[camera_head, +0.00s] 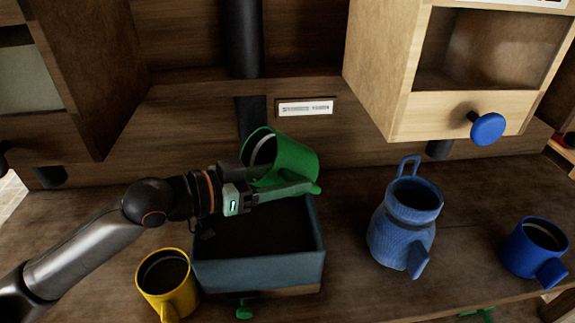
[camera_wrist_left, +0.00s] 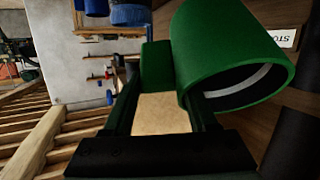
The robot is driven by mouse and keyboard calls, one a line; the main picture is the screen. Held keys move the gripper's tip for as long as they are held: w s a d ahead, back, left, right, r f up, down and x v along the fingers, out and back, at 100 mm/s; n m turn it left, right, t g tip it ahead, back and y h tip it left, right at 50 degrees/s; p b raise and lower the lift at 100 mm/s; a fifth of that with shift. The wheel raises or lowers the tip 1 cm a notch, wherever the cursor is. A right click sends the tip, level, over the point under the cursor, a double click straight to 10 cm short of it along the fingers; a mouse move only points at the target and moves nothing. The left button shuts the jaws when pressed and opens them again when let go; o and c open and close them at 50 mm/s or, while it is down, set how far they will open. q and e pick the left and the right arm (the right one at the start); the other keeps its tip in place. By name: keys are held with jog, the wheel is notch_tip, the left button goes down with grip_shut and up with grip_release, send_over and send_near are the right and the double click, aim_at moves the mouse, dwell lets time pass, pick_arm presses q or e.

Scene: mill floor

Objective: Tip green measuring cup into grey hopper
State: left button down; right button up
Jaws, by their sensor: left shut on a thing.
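The green measuring cup (camera_head: 291,160) is tilted on its side above the back of the grey hopper (camera_head: 264,276), its mouth facing left. A pale band shows inside the mouth; I cannot tell whether anything is in the cup. My left gripper (camera_head: 278,190) is shut on the cup, at its handle side. In the left wrist view the cup (camera_wrist_left: 215,45) fills the upper right beside the fingers (camera_wrist_left: 160,115). The hopper is an open square box with a dark inside. My right gripper is not in view.
A yellow cup (camera_head: 167,287) stands left of the hopper. A blue jug (camera_head: 402,235) and a blue cup (camera_head: 535,247) stand to the right. A wooden cabinet with a blue knob (camera_head: 488,129) overhangs the back right. A dark pipe (camera_head: 240,40) rises behind.

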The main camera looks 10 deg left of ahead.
pick_arm(q)
jog(key=shift+r+g+y+p, duration=0.5)
jog(key=shift+y+p, duration=0.2)
jog(key=shift+p, duration=2.3)
jog(key=shift+r+g+y, duration=0.2)
jog(key=shift+g+y, duration=0.5)
jog(key=shift+y, duration=0.2)
jog(key=g+y, duration=0.1)
jog(key=r+g+y, duration=0.1)
jog(key=g+y, duration=0.1)
jog(key=shift+d, duration=0.1)
jog(key=shift+r+g+y, duration=0.15)
jog(key=shift+g+y, duration=0.45)
jog(key=shift+r+n, duration=0.15)
jog(key=shift+n, duration=0.15)
jog(key=shift+r, duration=1.9)
